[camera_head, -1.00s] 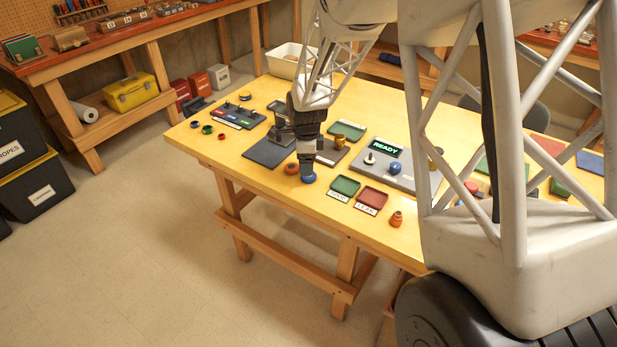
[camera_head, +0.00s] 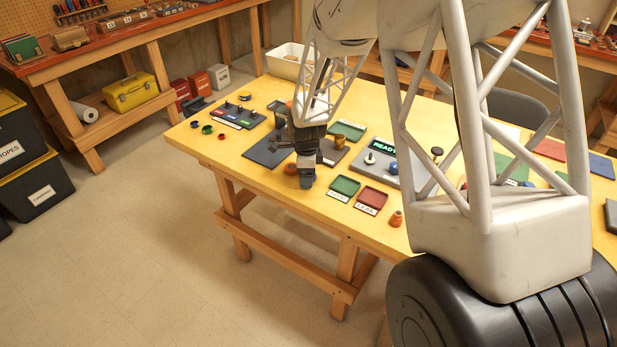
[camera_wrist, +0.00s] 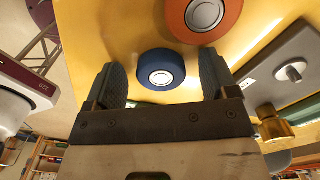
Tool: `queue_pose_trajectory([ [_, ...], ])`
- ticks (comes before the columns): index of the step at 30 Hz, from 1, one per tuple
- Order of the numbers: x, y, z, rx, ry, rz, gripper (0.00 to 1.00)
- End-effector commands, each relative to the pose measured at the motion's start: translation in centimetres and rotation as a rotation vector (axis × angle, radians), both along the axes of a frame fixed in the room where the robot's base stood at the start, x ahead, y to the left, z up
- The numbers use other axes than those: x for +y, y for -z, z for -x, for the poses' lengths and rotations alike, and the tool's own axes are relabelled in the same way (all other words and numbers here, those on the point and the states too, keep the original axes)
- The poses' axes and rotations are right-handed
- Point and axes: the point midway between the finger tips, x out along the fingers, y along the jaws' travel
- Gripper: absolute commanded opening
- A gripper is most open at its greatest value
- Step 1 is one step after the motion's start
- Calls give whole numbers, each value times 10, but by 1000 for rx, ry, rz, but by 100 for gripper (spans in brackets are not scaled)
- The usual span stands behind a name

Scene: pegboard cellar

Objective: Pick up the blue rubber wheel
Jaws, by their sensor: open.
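The blue rubber wheel (camera_wrist: 161,69) lies on the yellow table with its pale round hub facing the camera. In the wrist view it sits between the two dark fingers of my gripper (camera_wrist: 162,66). The fingers are open, with a gap on both sides of the wheel. In the head view my gripper (camera_head: 306,180) points down over the wheel and mostly hides it. Only a little blue (camera_head: 312,182) shows beside the fingers.
An orange wheel (camera_wrist: 204,14) lies close beside the blue one, also seen in the head view (camera_head: 290,168). A green tray (camera_head: 345,186) and a red tray (camera_head: 372,198) stand to the right. A grey panel with a green READY display (camera_head: 383,147) lies behind them.

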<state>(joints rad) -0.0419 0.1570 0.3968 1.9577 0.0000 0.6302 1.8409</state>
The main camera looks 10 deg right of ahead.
Motion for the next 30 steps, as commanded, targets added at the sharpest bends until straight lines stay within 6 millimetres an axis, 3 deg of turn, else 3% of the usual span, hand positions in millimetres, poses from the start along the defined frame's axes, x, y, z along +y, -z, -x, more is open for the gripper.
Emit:
queue_pose_trajectory([
  [4, 0, 0, 0, 0, 0, 0, 79],
  [15, 0, 0, 0, 0, 0, 0, 26],
  [30, 0, -11, 0, -2, 0, 0, 26],
])
